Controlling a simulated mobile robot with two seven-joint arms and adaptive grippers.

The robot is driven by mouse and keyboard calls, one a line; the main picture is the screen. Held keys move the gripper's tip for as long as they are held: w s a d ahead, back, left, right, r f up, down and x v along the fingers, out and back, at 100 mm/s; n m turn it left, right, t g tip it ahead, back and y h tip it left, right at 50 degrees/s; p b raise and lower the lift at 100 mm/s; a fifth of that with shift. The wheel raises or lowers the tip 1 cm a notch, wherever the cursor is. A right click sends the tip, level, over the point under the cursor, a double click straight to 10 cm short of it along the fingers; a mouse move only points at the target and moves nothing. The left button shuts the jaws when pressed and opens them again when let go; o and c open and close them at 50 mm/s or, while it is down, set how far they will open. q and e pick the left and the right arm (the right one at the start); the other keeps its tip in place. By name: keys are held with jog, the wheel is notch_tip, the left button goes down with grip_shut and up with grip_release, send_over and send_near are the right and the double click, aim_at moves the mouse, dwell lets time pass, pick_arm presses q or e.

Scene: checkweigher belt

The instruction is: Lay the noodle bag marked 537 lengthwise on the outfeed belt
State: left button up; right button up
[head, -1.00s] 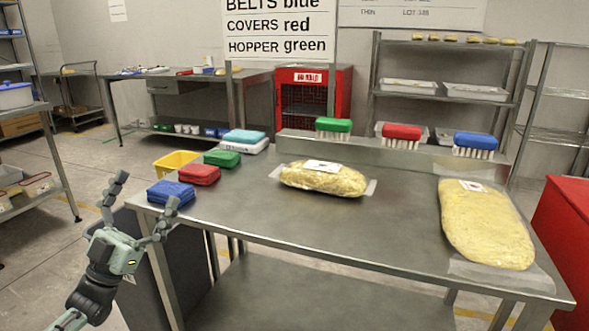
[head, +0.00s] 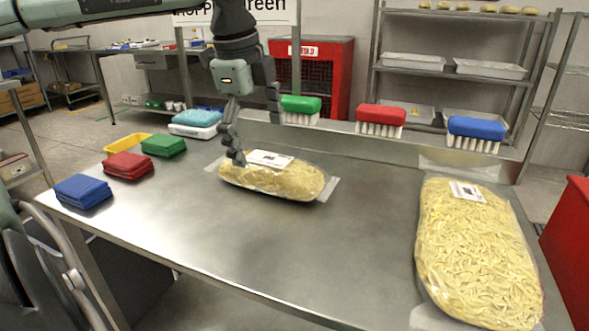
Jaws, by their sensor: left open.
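A smaller clear bag of yellow noodles (head: 285,183) lies crosswise on the steel table (head: 330,245), with a white label on top. A larger noodle bag (head: 478,250) lies at the table's right side, also with a white label. The print on both labels is too small to read, so I cannot tell which is marked 537. My left gripper (head: 256,140) is open above the left part of the smaller bag. One finger reaches down by its left end, and I cannot tell whether it touches. My right gripper is not in view. I cannot make out an outfeed belt.
Blue (head: 83,191), red (head: 128,165) and green (head: 164,145) cloth stacks line the table's left edge. Green (head: 300,109), red (head: 380,120) and blue (head: 474,133) brushes stand along the back ledge. The table between the two bags is clear.

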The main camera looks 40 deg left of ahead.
aim_at(265, 160)
pick_arm(q)
jog(key=shift+w+a+f, duration=0.15)
jog(key=shift+a, duration=0.05)
jog(key=x, duration=0.7)
jog(key=shift+w+a+p, duration=0.15)
jog(key=shift+w+p, duration=0.05)
jog(key=shift+p, duration=0.15)
jog(key=c, duration=1.7)
jog(key=shift+c, duration=0.2)
